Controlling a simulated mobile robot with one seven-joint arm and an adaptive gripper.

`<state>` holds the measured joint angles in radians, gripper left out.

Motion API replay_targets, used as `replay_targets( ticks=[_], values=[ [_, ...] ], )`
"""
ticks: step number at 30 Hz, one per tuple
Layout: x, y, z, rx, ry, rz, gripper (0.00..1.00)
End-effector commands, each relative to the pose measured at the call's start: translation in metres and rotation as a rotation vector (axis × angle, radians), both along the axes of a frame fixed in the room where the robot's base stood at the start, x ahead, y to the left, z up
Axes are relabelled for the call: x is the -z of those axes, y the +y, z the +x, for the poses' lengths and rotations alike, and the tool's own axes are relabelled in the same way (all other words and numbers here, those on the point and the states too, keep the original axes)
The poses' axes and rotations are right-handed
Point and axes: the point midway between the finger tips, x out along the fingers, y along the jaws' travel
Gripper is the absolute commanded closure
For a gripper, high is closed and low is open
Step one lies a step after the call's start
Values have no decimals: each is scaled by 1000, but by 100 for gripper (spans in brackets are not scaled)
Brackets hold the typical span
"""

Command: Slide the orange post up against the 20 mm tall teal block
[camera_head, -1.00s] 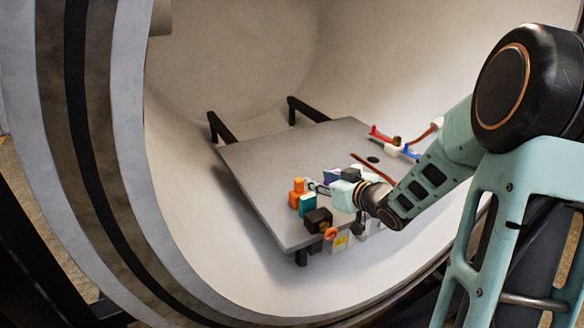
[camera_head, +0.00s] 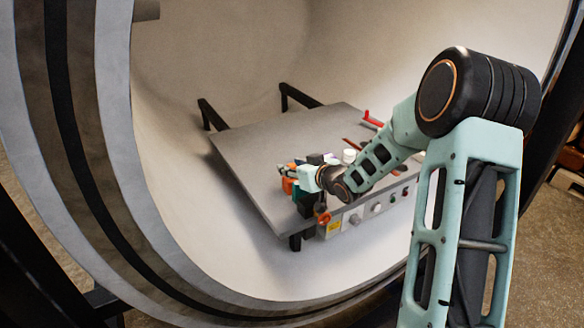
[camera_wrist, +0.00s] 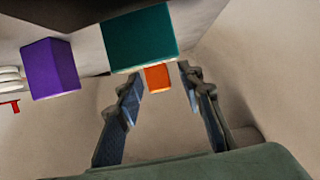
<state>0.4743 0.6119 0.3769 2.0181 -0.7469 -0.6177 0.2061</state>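The orange post (camera_head: 288,186) stands on the grey table near its front left edge. The teal block (camera_head: 296,191) is just right of it, partly hidden by my arm; whether they touch is unclear. In the wrist view the teal block (camera_wrist: 140,38) is large at the top, and the orange post (camera_wrist: 157,77) shows below it, in the space between my fingers. My gripper (camera_wrist: 160,75) is open, with its fingers apart and nothing held. In the head view my gripper (camera_head: 287,169) is at the orange post's upper side; contact cannot be told.
A purple block (camera_wrist: 50,68) is left in the wrist view. A red-handled item (camera_head: 373,119) lies at the back right. The table's left part (camera_head: 245,150) is clear.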

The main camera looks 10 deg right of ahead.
Motion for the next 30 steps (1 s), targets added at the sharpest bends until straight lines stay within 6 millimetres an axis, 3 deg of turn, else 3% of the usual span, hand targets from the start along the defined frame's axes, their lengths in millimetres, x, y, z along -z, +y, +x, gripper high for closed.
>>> replay_targets(
  ticks=[7,16,26,30],
  values=[
    [0,0,0,0,0,0,66],
    [0,0,0,0,0,0,99],
    [0,-1,-1,0,0,0,100],
    [0,-8,-17,0,3,-1,100]
  ],
)
